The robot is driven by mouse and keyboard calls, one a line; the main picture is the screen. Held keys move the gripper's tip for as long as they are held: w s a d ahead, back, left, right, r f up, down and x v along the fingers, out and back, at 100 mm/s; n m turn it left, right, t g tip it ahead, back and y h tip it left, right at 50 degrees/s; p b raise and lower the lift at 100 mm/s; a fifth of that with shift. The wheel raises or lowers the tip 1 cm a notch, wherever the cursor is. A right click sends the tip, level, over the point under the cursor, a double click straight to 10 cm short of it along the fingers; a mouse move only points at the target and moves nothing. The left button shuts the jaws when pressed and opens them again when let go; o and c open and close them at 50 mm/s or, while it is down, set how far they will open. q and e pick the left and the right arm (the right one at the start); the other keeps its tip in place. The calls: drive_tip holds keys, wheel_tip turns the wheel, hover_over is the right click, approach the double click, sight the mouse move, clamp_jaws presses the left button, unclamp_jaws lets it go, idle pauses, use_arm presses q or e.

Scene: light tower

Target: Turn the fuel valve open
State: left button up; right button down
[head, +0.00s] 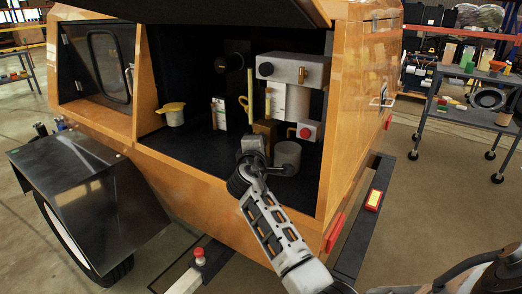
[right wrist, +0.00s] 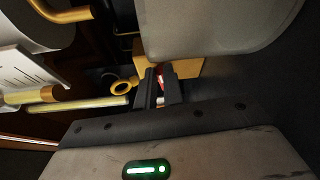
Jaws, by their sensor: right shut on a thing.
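My right gripper (head: 252,150) reaches into the open compartment of the orange light tower (head: 341,130). In the right wrist view its two dark fingers (right wrist: 160,84) are close together, with a small red part between and just beyond them. This red part (right wrist: 161,71), which I take for the fuel valve handle, is held between the fingers and mostly covered by them. In the head view the gripper hides it. How far the valve is turned cannot be told. My left gripper is not in view.
A yellow ring (right wrist: 122,88) shows left of the fingers. A yellow-topped cup (head: 174,115) stands at left on the compartment floor.

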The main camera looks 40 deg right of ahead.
drive_tip(key=shift+f, duration=0.1)
idle(0.5)
drive_tip(key=c, duration=1.5)
unclamp_jaws()
